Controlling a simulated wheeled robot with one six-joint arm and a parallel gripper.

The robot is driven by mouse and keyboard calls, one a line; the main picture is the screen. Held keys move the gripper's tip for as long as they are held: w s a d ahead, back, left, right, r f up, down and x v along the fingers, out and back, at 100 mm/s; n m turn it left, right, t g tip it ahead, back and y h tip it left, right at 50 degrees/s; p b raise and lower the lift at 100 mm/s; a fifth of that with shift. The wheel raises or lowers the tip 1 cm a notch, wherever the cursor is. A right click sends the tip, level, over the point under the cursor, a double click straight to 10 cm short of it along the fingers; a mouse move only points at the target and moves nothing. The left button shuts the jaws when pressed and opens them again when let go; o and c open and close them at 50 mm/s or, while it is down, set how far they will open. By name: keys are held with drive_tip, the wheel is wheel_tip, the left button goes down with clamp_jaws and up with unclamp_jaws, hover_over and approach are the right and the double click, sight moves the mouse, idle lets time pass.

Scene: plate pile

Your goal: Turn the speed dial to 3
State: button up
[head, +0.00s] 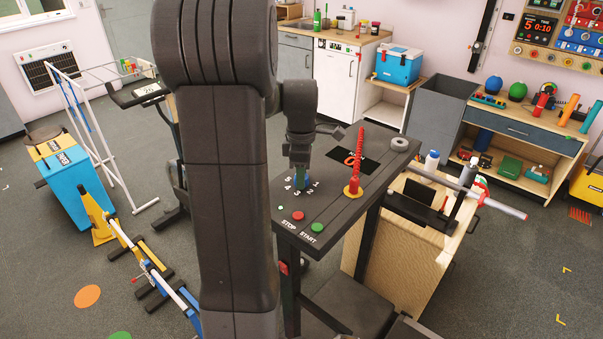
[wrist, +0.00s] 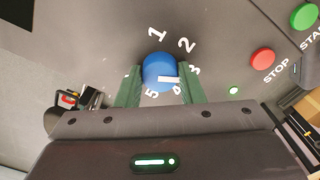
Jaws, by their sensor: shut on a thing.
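The speed dial is a round blue knob (wrist: 157,63) with a white pointer bar, on a dark console top (head: 345,190). White numbers 1 to 5 ring it.
The red STOP button (head: 298,215) and green START button (head: 317,228) sit close by on the console. A red coiled cord (head: 358,160) rises from a yellow base to the right of the dial. A grey ring (head: 399,145) lies at the far corner.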

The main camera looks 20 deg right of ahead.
drive_tip(key=o, duration=1)
wheel_tip(320, 180, up, 14)
drive_tip(key=b, duration=0.1)
drive_tip(key=shift+f, duration=0.15)
wheel_tip(320, 180, down, 14)
drive_tip(key=shift+r+p, duration=0.15)
drive_tip(key=shift+p, duration=0.3)
idle(0.6)
